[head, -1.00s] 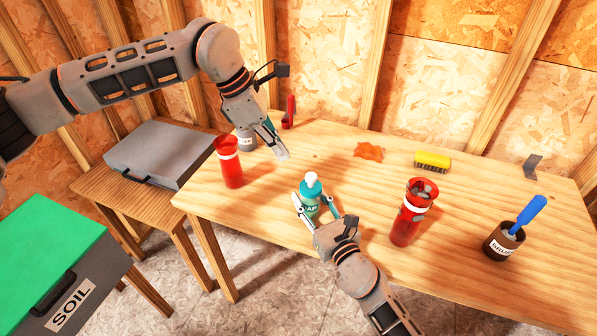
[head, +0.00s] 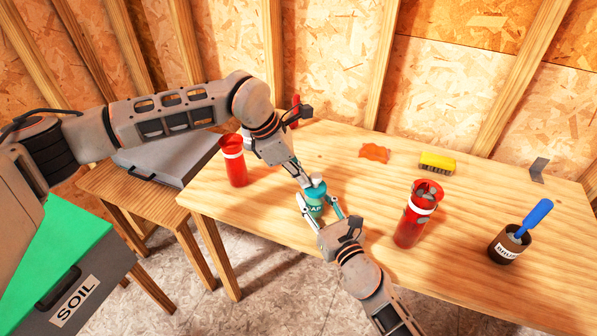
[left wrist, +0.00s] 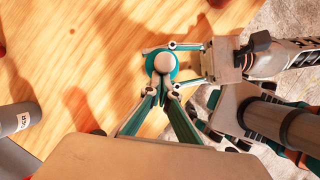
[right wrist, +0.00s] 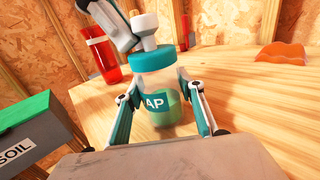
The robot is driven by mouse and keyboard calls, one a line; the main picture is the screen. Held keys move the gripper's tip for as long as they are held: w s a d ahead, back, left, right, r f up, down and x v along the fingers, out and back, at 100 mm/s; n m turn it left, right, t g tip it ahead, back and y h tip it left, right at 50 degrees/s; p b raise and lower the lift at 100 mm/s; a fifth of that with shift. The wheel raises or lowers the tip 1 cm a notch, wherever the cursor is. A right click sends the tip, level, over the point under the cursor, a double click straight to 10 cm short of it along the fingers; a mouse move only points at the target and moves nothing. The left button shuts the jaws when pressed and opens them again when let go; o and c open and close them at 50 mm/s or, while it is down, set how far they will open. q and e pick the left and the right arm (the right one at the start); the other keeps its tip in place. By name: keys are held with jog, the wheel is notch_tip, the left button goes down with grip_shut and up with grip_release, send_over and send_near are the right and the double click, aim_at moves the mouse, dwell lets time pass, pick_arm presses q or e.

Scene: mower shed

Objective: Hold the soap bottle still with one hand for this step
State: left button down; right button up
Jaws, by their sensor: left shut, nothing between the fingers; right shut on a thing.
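The soap bottle (head: 315,199) stands upright near the front edge of the wooden table, with a teal cap, a white pump top and a label ending in "AP". It fills the middle of the right wrist view (right wrist: 158,90), with green liquid low inside. My right gripper (head: 322,212) is shut on the bottle's body, one finger on each side. My left gripper (head: 303,179) is shut and empty, with its fingertips at the pump top from the upper left. The left wrist view shows the pump top (left wrist: 164,63) at the fingertips; whether they touch it I cannot tell.
A red cup (head: 234,162) stands left on the table (head: 460,210), and a red container of grey pieces (head: 415,215) stands right. A SOIL box (head: 85,265) is at left.

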pick_arm(q)
jog(key=shift+r, duration=0.7)
jog(key=v, duration=1)
pick_arm(e)
jog(key=o, duration=1.3)
jog(key=shift+s, duration=0.1)
